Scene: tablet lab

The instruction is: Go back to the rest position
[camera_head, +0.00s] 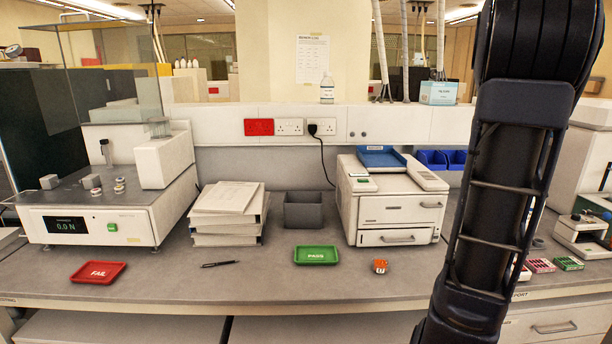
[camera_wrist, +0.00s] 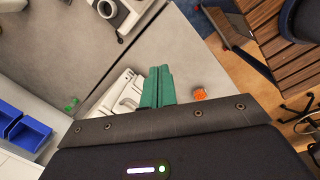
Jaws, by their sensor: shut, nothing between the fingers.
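My gripper (camera_wrist: 157,86) shows in the wrist view as two green fingers pressed together with nothing between them. It hangs over the grey bench, apart from the things below it. In the head view my dark arm stands upright on the right side and hides part of the bench; the fingers are not visible there.
The bench (camera_head: 290,278) holds a force tester (camera_head: 100,220), red FAIL tray (camera_head: 98,272), pen (camera_head: 220,264), paper stack (camera_head: 228,212), grey bin (camera_head: 304,210), green PASS tray (camera_head: 317,255), small orange item (camera_head: 380,266) and white printer (camera_head: 390,200). Blue bins (camera_wrist: 28,132) also show.

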